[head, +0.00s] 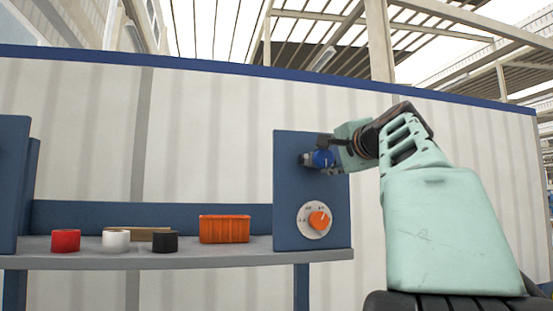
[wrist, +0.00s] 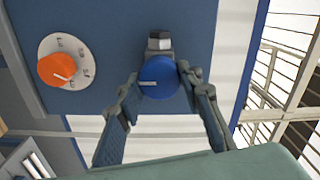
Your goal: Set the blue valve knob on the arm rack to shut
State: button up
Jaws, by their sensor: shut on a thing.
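The blue valve knob (head: 323,158) is on the upper part of the blue rack panel (head: 290,210) in the head view. In the wrist view the blue knob (wrist: 158,82) is a round disc with a pale line pointing left. A grey metal fitting (wrist: 159,41) sits beside it. My gripper (wrist: 155,85) has one finger on each side of the knob and is shut on it. In the head view my gripper (head: 335,152) reaches the knob from the right and partly covers it.
An orange dial on a white scale plate (head: 315,220) is lower on the same panel. On the shelf (head: 170,261) are a red ring (head: 66,241), a white ring (head: 116,241), a black ring (head: 164,242) and an orange box (head: 225,229). A white wall stands behind.

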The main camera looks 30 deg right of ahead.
dwell(0.3)
jog(key=o, duration=1.2)
jog(key=shift+c, duration=0.2)
